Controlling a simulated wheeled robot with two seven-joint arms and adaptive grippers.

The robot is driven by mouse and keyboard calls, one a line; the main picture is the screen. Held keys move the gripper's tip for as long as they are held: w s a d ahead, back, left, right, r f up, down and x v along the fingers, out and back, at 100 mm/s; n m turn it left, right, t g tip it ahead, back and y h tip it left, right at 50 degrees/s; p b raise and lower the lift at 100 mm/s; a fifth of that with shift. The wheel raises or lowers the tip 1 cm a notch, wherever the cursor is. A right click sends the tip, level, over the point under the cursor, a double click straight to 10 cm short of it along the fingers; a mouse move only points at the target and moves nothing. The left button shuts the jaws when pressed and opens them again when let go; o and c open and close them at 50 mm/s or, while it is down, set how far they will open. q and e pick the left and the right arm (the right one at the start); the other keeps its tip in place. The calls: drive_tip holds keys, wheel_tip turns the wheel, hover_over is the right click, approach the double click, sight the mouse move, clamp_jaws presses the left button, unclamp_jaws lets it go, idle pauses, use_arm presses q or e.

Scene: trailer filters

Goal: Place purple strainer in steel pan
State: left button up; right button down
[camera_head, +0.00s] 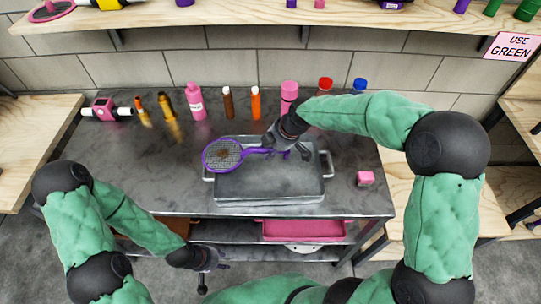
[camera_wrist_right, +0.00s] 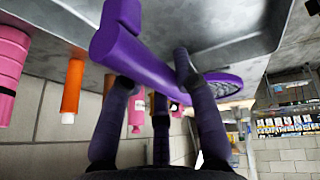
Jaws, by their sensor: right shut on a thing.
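The purple strainer (camera_head: 224,154) has a round mesh head with a small brown patch, seen in the head view over the left part of the steel pan (camera_head: 270,189). The pan is a rectangular grey tray with side handles on the table. My right gripper (camera_head: 284,150) is shut on the strainer's handle above the pan's back part. In the right wrist view the fingers (camera_wrist_right: 160,85) close around the purple handle (camera_wrist_right: 140,62), with the pan behind. Whether the strainer touches the pan is unclear. My left gripper (camera_head: 210,262) hangs low in front of the table; its fingers are too small to read.
Several bottles, including a pink one (camera_head: 195,101) and an orange one (camera_head: 256,103), stand along the table's back. A pink tray (camera_head: 302,230) sits on the shelf below. The table's front left is clear.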

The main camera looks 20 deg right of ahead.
drive_tip(key=f, duration=0.1)
drive_tip(key=f+b, duration=0.1)
drive_tip(key=f, duration=0.1)
drive_tip(key=shift+w+d+f, duration=0.15)
drive_tip(key=shift+d+f, duration=0.1)
drive_tip(key=shift+f, duration=0.15)
drive_tip(key=shift+r, duration=0.1)
drive_tip(key=shift+f+b, duration=0.45)
drive_tip(key=shift+b, duration=0.15)
drive_tip(key=c, duration=0.9)
unclamp_jaws()
drive_tip(key=shift+c, duration=0.2)
